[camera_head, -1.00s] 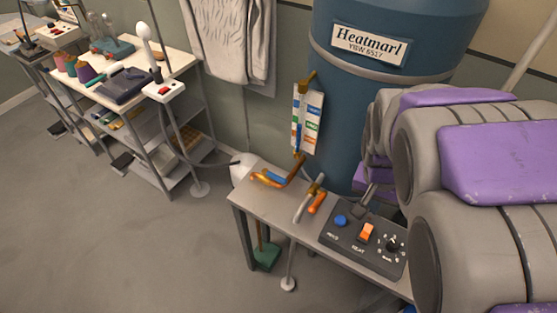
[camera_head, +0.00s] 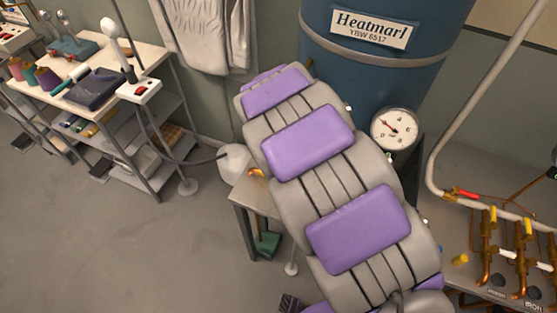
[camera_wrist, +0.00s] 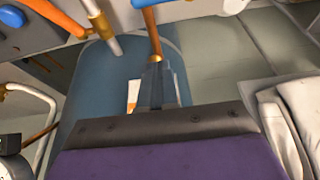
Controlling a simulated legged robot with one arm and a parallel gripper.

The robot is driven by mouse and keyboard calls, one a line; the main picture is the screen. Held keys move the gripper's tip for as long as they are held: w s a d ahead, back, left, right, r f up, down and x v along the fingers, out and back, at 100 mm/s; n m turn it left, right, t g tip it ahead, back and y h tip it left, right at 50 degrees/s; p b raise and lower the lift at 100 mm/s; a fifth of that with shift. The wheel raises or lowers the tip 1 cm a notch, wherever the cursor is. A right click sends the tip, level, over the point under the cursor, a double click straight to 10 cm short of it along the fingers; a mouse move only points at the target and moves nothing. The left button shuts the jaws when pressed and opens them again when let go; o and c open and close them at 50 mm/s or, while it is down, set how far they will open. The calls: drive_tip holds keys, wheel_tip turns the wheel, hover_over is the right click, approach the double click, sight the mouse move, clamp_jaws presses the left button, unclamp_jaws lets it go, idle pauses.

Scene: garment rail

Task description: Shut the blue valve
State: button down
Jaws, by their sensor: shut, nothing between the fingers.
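The blue valve is hidden behind my arm in the head view. Only a bit of its orange-copper pipe (camera_head: 255,173) shows at the bench's left end. In the wrist view a blue piece, which looks like its handle (camera_wrist: 143,3), is cut off by the top edge. A copper pipe (camera_wrist: 153,35) with a brass collar runs down from there. My gripper (camera_wrist: 156,66) is shut and empty, its tips close to the collar. I cannot tell whether they touch. The gripper is hidden in the head view.
The blue Heatmarl tank (camera_head: 370,65) stands behind the bench (camera_head: 240,205). A pressure gauge (camera_head: 395,130) shows beside my arm. An orange lever (camera_wrist: 60,17) and blue button (camera_wrist: 12,16) are near in the wrist view. More copper pipes (camera_head: 485,250) stand at right.

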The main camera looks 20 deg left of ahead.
wheel_tip(320, 180, down, 10)
drive_tip(key=b, duration=0.2)
drive_tip(key=shift+s+a+f, duration=0.15)
drive_tip(key=shift+s+a, duration=0.1)
drive_tip(key=shift+a, duration=0.05)
idle(0.9)
drive_tip(key=shift+a, duration=0.1)
